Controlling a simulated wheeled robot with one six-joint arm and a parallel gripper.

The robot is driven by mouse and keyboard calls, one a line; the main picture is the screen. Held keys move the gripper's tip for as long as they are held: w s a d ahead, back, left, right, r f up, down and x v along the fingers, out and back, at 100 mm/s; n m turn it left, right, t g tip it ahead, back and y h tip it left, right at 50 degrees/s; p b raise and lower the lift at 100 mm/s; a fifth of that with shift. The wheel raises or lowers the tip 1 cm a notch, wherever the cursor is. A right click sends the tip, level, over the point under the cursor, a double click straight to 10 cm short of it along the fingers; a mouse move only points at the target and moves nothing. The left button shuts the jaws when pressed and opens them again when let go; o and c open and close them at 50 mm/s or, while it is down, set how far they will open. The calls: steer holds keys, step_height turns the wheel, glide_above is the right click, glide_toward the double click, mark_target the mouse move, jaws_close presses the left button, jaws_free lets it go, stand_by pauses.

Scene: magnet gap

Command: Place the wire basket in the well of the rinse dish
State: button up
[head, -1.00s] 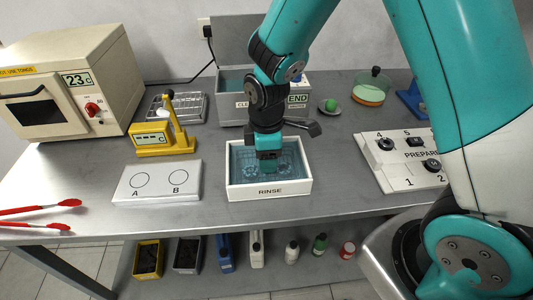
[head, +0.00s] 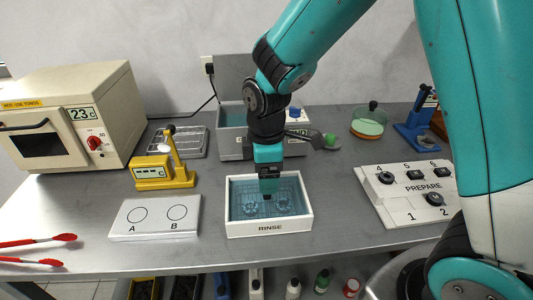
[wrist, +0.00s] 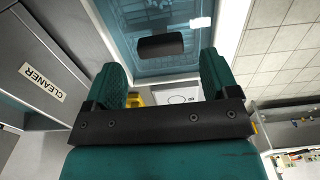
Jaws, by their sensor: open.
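The rinse dish (head: 270,227) is a white-rimmed box of blue liquid at the front middle of the bench. My gripper (head: 268,188) is over it, pointing down. In the wrist view my gripper (wrist: 160,72) has its two teal fingers wide apart, with nothing between them. A black grip (wrist: 161,45), which looks like the wire basket's handle, lies beyond the fingertips, over the dish's blue inside, apart from both fingers. Pale wire-like shapes (head: 252,207) show in the liquid. Whether the basket sits fully in the well is not clear.
A white block marked A and B (head: 156,218) is left of the dish, with a yellow device (head: 162,170) behind it. The cleaner bath (head: 232,140) stands behind my arm. The PREPARE panel (head: 410,190) is at right. Red tongs (head: 35,241) lie at far left.

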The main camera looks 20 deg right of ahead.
step_height(320, 180, up, 6)
steer(key=shift+f, duration=0.2)
steer(key=s+a+r+m+y, duration=0.2)
steer(key=s+r+m, duration=0.1)
steer(key=s, duration=0.6)
steer(key=s+a+r+m+y, duration=0.2)
steer(key=s+r+m, duration=0.2)
steer(key=s, duration=0.5)
steer(key=shift+s+a+r, duration=0.25)
steer(key=shift+s+a, duration=0.05)
